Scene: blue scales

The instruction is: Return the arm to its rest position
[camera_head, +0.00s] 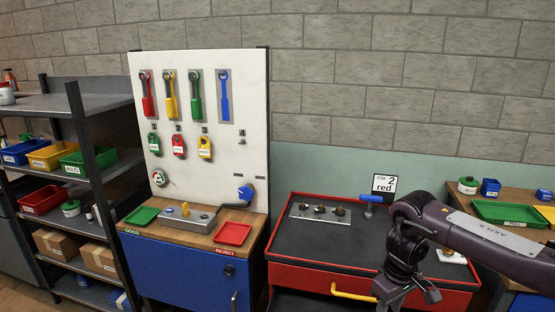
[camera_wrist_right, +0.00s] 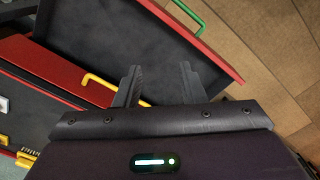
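My right arm (camera_head: 490,240) reaches in from the right in the head view, over the right part of the red workbench (camera_head: 300,258) with its dark top. My right gripper (camera_head: 408,290) points down near the bench's front edge, to the right of the yellow handle (camera_head: 353,293). In the right wrist view its two dark fingers (camera_wrist_right: 160,84) stand apart, with nothing held between them. A yellow handle (camera_wrist_right: 97,79) passes partly behind the left finger there; I cannot tell whether they touch. My left arm and gripper are not in view.
A blue cabinet with a white tool board (camera_head: 225,140) stands left of the bench. A grey shelf (camera_head: 105,85) is at far left. A blue-handled vise (camera_head: 371,199) and a card (camera_head: 384,184) are behind my gripper. A green tray (camera_head: 510,214) is at right.

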